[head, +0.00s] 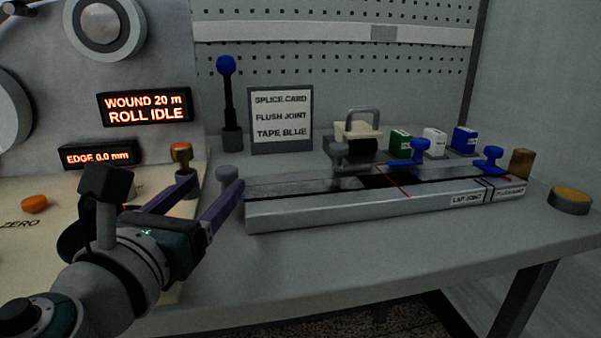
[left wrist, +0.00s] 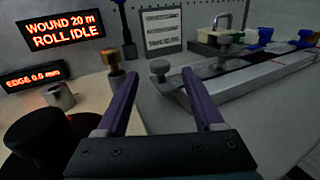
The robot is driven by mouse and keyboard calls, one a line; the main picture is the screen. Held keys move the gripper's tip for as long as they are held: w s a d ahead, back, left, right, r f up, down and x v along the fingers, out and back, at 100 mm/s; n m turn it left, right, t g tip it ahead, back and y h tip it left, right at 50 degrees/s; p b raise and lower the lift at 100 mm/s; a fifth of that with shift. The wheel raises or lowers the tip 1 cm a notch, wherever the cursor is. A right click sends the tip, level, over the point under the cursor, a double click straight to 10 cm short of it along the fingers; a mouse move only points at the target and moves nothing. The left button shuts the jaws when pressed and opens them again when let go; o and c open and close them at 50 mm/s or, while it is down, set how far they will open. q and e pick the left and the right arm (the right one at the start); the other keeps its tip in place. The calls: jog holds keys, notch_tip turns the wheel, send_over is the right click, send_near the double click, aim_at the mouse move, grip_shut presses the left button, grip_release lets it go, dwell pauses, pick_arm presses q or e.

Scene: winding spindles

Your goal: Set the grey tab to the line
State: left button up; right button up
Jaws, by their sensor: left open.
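A second grey knob (head: 339,150) stands farther right along the bar, left of a dark patch. My left gripper (head: 212,187), with purple fingers, is open and empty at the bar's left end. It also shows in the left wrist view (left wrist: 160,75). My right gripper is out of view.
Blue knobs (head: 408,152) (head: 490,158) sit on the bar's right half. A brass-topped post (head: 181,155) stands close to my left fingers. The bench front (head: 350,265) is clear.

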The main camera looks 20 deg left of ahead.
aim_at(222, 176)
pick_arm(q)
jog(key=shift+w+a, duration=0.15)
jog(key=shift+w, duration=1)
jog(key=shift+w+a, duration=0.15)
jog(key=shift+w, duration=1)
grip_shut()
